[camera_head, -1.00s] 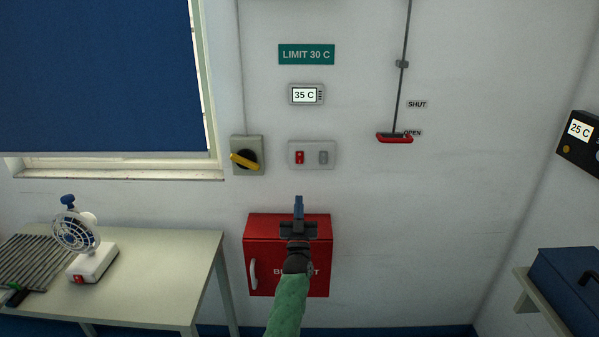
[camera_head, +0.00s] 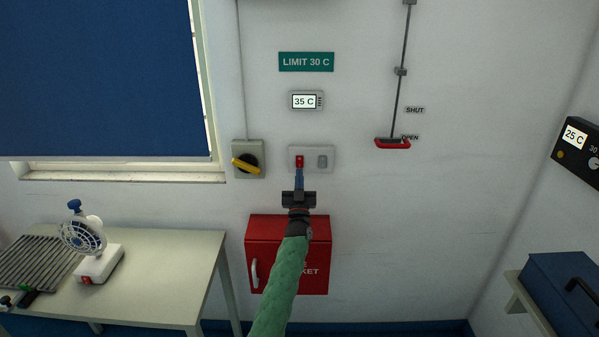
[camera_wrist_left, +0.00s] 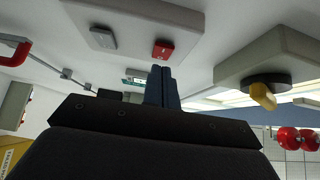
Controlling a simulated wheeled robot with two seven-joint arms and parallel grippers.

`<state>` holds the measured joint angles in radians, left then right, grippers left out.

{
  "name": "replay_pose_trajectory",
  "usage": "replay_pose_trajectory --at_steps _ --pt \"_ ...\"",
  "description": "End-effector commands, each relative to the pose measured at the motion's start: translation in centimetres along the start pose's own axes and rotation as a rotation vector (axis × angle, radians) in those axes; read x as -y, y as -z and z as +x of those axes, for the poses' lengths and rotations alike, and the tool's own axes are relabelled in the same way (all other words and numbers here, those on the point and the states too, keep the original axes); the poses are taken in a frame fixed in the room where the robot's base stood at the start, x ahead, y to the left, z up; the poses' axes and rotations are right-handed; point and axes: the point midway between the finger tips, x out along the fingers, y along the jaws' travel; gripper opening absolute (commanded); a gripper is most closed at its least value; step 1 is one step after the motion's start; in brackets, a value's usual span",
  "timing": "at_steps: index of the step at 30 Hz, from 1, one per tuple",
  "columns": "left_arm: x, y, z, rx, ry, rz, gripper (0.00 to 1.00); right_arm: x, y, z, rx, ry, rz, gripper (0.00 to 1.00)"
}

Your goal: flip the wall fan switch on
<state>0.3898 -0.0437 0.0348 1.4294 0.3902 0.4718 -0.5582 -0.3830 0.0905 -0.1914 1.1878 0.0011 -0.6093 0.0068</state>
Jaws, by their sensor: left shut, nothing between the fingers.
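The switch plate (camera_head: 311,168) is a pale wall box with a red rocker (camera_head: 300,161) on its left and a grey rocker (camera_head: 322,162) on its right. My left gripper (camera_head: 299,172) is shut and empty, its blue fingertips just below the red rocker in the head view. In the left wrist view the shut fingers (camera_wrist_left: 162,86) point up toward the plate (camera_wrist_left: 140,20), with the red rocker (camera_wrist_left: 163,49) just beyond their tips and the grey rocker (camera_wrist_left: 103,37) to the left. I cannot tell whether the tips touch the rocker. My right gripper is not in view.
A rotary switch with a yellow handle (camera_head: 245,165) is left of the plate. A red-handled rod (camera_head: 393,143) hangs to the right. A red cabinet (camera_head: 262,232) is below. A desk fan (camera_head: 86,238) stands on the table (camera_head: 178,264). A display (camera_head: 304,101) reads 35 C.

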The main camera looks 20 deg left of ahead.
Motion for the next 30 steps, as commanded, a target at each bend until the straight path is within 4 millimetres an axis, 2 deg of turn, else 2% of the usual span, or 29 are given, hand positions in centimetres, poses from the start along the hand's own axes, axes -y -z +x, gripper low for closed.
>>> replay_pose_trajectory --at_steps 7,24,30 --pt "0.0 -1.1 1.2 0.0 -0.001 0.001 0.0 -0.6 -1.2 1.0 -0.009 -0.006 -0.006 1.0" --pt "0.0 -1.6 1.3 -0.005 0.0 0.001 0.0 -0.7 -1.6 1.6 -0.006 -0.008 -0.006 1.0" --pt "0.0 -2.0 1.3 -0.028 0.0 0.001 0.0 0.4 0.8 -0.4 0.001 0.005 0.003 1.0"
